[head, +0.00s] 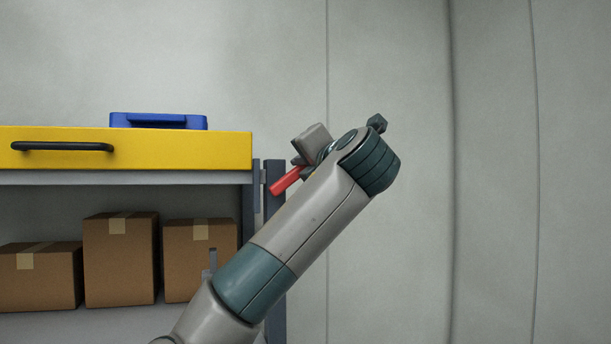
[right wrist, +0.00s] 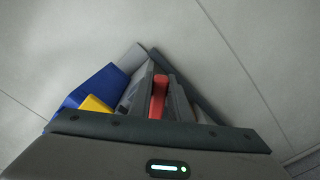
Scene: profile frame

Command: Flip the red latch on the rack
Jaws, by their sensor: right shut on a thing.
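The red latch (head: 287,181) sticks out beside the upper right corner of the rack, sloping down to the left in the head view. In the right wrist view the red latch (right wrist: 158,98) lies between the two fingers of my right gripper (right wrist: 160,82), which is shut on it. In the head view my right gripper (head: 302,162) is partly hidden behind my own wrist, and so is the latch's far end. My left gripper is not in view.
The rack's dark upright (head: 276,200) stands just left of my right arm. A yellow drawer (head: 180,150) with a black handle carries a blue case (head: 158,121). Cardboard boxes (head: 120,265) stand on the shelf below. To the right is only bare grey wall.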

